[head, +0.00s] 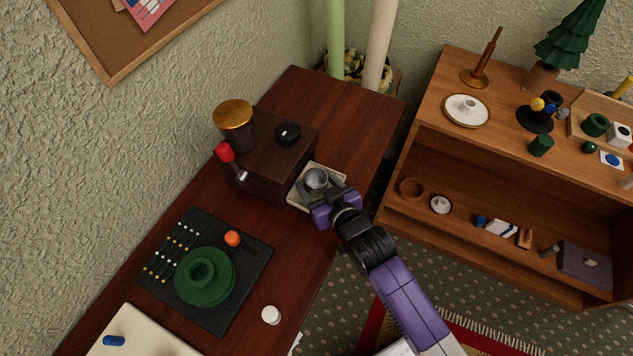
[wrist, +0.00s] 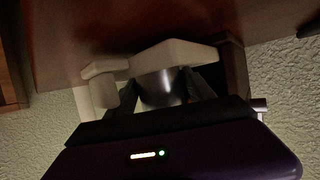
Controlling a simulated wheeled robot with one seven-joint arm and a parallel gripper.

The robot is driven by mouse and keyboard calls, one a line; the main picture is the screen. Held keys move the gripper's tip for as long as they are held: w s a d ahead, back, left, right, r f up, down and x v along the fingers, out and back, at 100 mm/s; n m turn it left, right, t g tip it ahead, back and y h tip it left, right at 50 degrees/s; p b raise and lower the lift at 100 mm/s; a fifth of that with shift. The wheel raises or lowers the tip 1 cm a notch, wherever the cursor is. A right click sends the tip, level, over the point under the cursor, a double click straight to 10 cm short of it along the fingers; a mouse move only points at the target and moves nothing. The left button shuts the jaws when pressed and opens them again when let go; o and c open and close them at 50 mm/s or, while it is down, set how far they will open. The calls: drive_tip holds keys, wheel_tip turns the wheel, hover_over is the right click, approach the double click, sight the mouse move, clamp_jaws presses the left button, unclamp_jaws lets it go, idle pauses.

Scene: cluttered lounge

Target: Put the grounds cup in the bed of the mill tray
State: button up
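The grounds cup (head: 316,178) is a small grey metal cup. It stands upright, within the outline of the pale mill tray (head: 300,192), which juts from the dark wooden mill (head: 265,165). My gripper (head: 325,192) reaches in from the lower right and partly covers the tray. In the wrist view the cup (wrist: 160,92) sits between my two dark fingers (wrist: 162,88), with no clear gap on either side. The pale tray (wrist: 175,52) shows behind it. Whether the cup's base touches the tray's bed is hidden.
On the dark table, a black board (head: 160,285) with a green ring piece (head: 205,275) lies left of my arm, near a small white cylinder (head: 271,315). The mill's red-knobbed crank (head: 225,152) sticks out left. A crowded wooden shelf (head: 425,140) stands to the right.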

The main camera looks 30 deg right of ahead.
drive_tip(key=shift+r, duration=0.2)
drive_tip(key=shift+s, duration=0.4)
drive_tip(key=v, duration=1.1)
drive_tip(key=shift+s+r, duration=0.1)
drive_tip(key=shift+r, duration=0.1)
drive_tip(key=shift+s, duration=0.35)
drive_tip(key=shift+t, duration=0.6)
drive_tip(key=r+v, duration=0.1)
drive_tip(key=v, duration=0.7)
drive_tip(key=w+r+v, duration=0.1)
drive_tip(key=r+v, duration=0.1)
drive_tip(key=v, duration=0.6)
drive_tip(key=r+v, duration=0.1)
drive_tip(key=v, duration=0.8)
drive_tip(key=shift+w+r, duration=0.1)
drive_tip(key=shift+r, duration=0.3)
